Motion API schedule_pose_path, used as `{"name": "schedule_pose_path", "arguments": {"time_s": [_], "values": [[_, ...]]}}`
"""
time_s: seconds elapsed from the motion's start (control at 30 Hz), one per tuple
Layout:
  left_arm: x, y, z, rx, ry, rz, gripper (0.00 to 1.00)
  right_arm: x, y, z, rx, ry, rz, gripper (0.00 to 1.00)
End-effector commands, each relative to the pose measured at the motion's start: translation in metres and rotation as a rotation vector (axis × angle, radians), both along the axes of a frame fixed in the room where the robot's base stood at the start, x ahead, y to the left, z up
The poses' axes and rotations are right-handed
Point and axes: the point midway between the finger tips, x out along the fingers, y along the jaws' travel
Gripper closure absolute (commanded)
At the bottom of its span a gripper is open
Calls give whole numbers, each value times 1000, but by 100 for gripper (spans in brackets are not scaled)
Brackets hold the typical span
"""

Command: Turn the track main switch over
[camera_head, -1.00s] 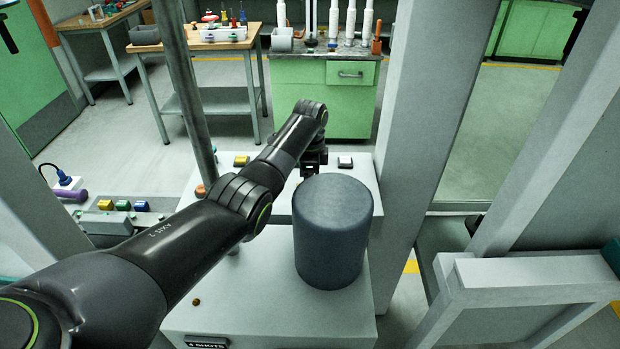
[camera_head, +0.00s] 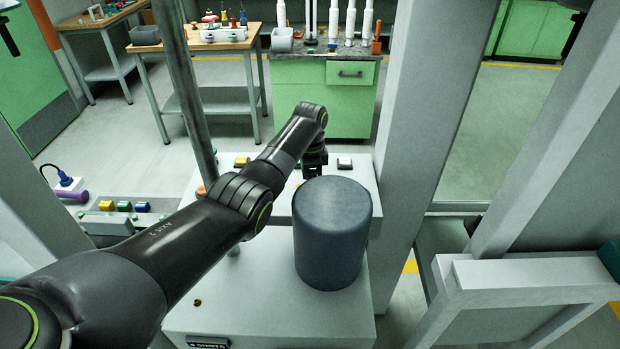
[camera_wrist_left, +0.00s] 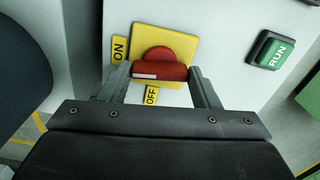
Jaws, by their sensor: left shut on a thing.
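The main switch is a red knob with a bar-shaped handle (camera_wrist_left: 160,72) on a yellow plate (camera_wrist_left: 185,45) in the left wrist view. An ON label (camera_wrist_left: 119,50) is at the plate's left and an OFF label (camera_wrist_left: 151,95) is below the handle. The handle lies roughly level across the picture, with a white mark on its left half. My left gripper (camera_wrist_left: 160,78) has its two fingers at the handle's ends, shut on it. In the head view my left gripper (camera_head: 313,168) is over the back of the pale machine top and hides the switch.
A green RUN button (camera_wrist_left: 272,51) sits right of the switch. A dark cylinder (camera_head: 332,235) stands on the pale machine, close to my left arm. A grey post (camera_head: 190,90) rises at the left and a thick upright (camera_head: 420,130) at the right. A green cabinet (camera_head: 340,100) stands beyond.

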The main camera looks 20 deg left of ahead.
Motion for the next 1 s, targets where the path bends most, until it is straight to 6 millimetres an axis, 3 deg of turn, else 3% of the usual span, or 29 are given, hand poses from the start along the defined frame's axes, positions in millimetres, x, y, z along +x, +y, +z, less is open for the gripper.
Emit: {"name": "schedule_pose_path", "arguments": {"time_s": [0.4,1.0], "values": [[0,0,3,0,-2,374,66,0,1,24,1,1,0,64],[1,0,2,0,-3,943,66,0,3,40,4,1,-2,64]]}}
